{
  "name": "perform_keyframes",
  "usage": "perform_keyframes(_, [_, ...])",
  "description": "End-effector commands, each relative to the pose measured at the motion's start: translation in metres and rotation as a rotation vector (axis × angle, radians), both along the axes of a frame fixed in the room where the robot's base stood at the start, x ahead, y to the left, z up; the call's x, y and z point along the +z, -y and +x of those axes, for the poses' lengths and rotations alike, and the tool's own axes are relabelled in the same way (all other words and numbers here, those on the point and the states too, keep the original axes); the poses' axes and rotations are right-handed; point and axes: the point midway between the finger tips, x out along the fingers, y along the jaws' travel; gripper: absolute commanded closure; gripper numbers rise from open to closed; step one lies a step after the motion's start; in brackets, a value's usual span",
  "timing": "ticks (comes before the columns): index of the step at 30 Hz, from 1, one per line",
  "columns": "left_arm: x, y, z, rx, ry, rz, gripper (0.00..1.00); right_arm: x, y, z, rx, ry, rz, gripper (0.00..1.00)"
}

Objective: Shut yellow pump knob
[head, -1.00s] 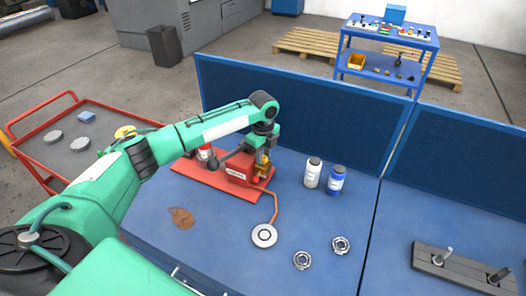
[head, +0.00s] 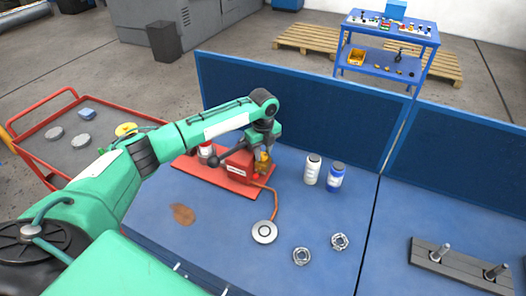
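A red pump (head: 238,170) stands on a red base plate (head: 225,180) on the blue bench. A small yellow knob (head: 263,163) sits at the pump's right end. My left gripper (head: 264,150) points down right at the knob, its fingers around or just above it. The fingers are small and partly hidden by the wrist, so I cannot tell whether they are open or closed on the knob. My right gripper is not in view.
A white bottle (head: 312,170) and a blue bottle (head: 335,177) stand right of the pump. A blue panel (head: 300,105) stands behind.

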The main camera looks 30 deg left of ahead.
Motion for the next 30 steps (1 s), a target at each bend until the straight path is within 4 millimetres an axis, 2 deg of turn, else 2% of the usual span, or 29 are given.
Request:
perform_keyframes(1, [0.001, 0.000, 0.001, 0.000, 0.002, 0.000, 0.60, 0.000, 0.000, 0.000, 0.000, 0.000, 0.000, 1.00])
perform_keyframes(3, [0.001, 0.000, 0.000, 0.001, 0.001, 0.000, 0.51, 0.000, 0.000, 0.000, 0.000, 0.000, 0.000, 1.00])
perform_keyframes(20, [-0.001, -0.002, -0.001, 0.011, -0.004, 0.004, 0.51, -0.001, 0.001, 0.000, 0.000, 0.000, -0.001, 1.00])
perform_keyframes(26, [-0.003, -0.002, -0.001, 0.105, -0.004, 0.004, 0.51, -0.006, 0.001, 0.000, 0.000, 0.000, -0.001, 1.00])
perform_keyframes(30, [-0.003, -0.001, -0.001, 0.226, -0.003, 0.004, 0.51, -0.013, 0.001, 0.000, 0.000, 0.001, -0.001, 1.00])
